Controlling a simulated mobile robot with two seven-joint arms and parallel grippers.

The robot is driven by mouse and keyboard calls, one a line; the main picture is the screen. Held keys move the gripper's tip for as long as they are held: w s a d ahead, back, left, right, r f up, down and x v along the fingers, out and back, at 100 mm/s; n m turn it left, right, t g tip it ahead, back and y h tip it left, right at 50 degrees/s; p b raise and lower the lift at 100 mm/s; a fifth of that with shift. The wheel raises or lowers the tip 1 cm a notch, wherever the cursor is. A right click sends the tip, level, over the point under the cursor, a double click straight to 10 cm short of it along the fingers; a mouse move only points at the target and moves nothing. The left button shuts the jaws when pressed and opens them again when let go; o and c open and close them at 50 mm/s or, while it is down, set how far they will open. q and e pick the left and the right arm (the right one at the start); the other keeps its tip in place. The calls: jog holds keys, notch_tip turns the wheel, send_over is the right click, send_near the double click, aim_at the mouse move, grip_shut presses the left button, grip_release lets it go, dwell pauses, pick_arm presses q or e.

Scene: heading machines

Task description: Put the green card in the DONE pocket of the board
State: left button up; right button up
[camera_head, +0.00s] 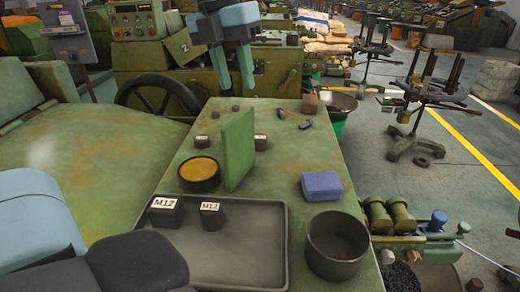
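A thin, flat green panel (238,150) stands upright on the green worktop, just right of a round black dish. It is the only card-like green thing in view, but I cannot tell for sure that it is the green card. I see no board and no pocket marked DONE. My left gripper (235,84) is at the top, above and beyond the far end of the worktop. Its two teal fingers point down and stand apart with nothing between them. It is clear of the panel. My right gripper is not in view.
A dark tray (235,270) with M12-labelled blocks (166,211) fills the near worktop. Around it are the black dish with amber contents (199,175), a blue block (321,186) and an empty dark pot (337,246). Small dark parts lie farther back. The worktop's middle right is mostly clear.

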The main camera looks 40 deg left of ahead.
aim_at(238, 116)
pick_arm(q)
jog(key=shift+d+f+g+y, duration=0.4)
jog(key=shift+g+y, duration=0.1)
jog(key=shift+y, duration=0.3)
jog(key=shift+s+f, duration=0.15)
jog(key=shift+f, duration=3.7)
jog(key=shift+d, duration=0.1)
grip_shut()
